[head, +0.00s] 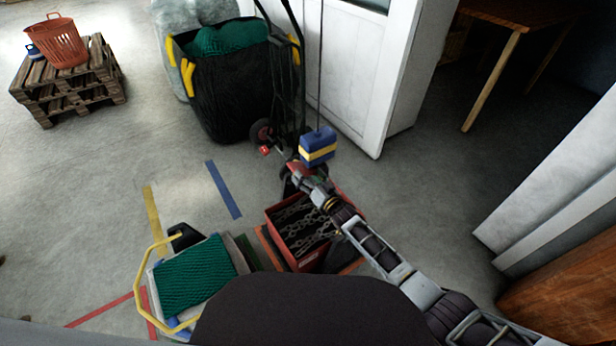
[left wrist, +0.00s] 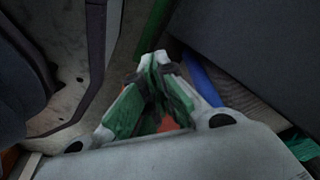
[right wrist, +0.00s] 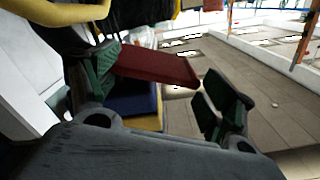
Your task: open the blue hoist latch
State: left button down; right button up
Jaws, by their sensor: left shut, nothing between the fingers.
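A blue hoist block with a yellow band (head: 318,147) hangs on a thin cable in the head view. My right gripper (head: 293,166) is just below and left of it. In the right wrist view my right gripper (right wrist: 160,92) has its fingers spread wide. A dark red flat piece (right wrist: 155,65) lies between them, with a blue and yellow body (right wrist: 130,100) below it. I cannot tell whether a finger touches either, nor make out the latch itself. My left gripper (left wrist: 158,62) is shut and empty in the left wrist view; I cannot see it in the head view.
Below my right arm stands a red crate (head: 283,222) with chains. A green net lies on a cart with a yellow handle (head: 157,250). A black bin (head: 225,95) and hand truck stand behind. A white cabinet (head: 360,60) is close behind the hoist. Floor is free at left.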

jog(key=shift+o, duration=1.1)
jog(key=shift+s+d, duration=0.15)
jog(key=v, duration=1.1)
jog(key=shift+s+d, duration=0.15)
jog(key=shift+s, duration=0.1)
